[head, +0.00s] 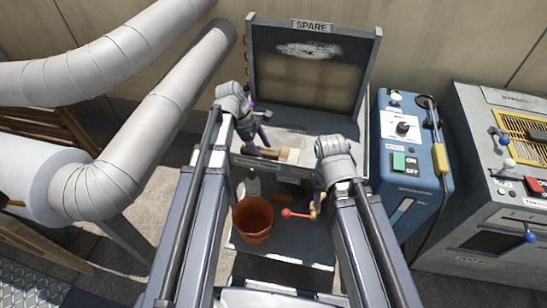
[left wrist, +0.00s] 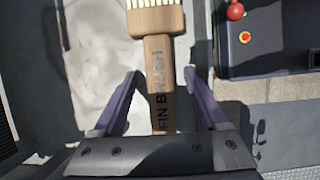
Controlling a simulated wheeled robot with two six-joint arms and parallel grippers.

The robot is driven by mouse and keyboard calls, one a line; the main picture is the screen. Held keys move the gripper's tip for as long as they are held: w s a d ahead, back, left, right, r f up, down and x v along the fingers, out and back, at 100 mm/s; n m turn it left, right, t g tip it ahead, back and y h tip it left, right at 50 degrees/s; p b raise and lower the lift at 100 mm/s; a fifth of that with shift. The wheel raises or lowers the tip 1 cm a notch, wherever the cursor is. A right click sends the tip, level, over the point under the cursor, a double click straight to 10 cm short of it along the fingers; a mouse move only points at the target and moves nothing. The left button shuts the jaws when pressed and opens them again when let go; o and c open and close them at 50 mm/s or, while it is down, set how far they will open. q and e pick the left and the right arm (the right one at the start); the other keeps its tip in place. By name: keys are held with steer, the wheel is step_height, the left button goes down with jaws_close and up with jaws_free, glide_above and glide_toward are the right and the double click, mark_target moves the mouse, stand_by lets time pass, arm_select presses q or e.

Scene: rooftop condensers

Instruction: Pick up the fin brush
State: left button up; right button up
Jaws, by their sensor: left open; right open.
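The fin brush (head: 270,153) lies on the light tray surface in front of the SPARE panel, its pale bristles pointing right in the head view. In the left wrist view the brush (left wrist: 158,55) shows its wooden handle lettered FIN BRUSH, with the bristles at the top edge. My left gripper (head: 262,142) is open at the handle. In the left wrist view its purple fingers (left wrist: 162,82) stand on either side of the handle, with gaps visible on both sides. My right gripper (head: 319,193) is open, lower down by the tray's front, partly hidden by its own wrist.
The SPARE coil panel (head: 310,70) stands behind the tray. A terracotta pot (head: 253,222), a bottle (head: 252,185) and a red-knobbed lever (head: 288,213) are below. A blue switch box (head: 412,150) and grey control unit (head: 500,180) stand right; large ducts (head: 130,130) fill the left.

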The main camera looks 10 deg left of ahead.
arm_select(q)
steer(key=shift+f, duration=0.1)
stand_by(0.4)
steer(key=shift+c, duration=0.2)
jaws_close()
stand_by(0.3)
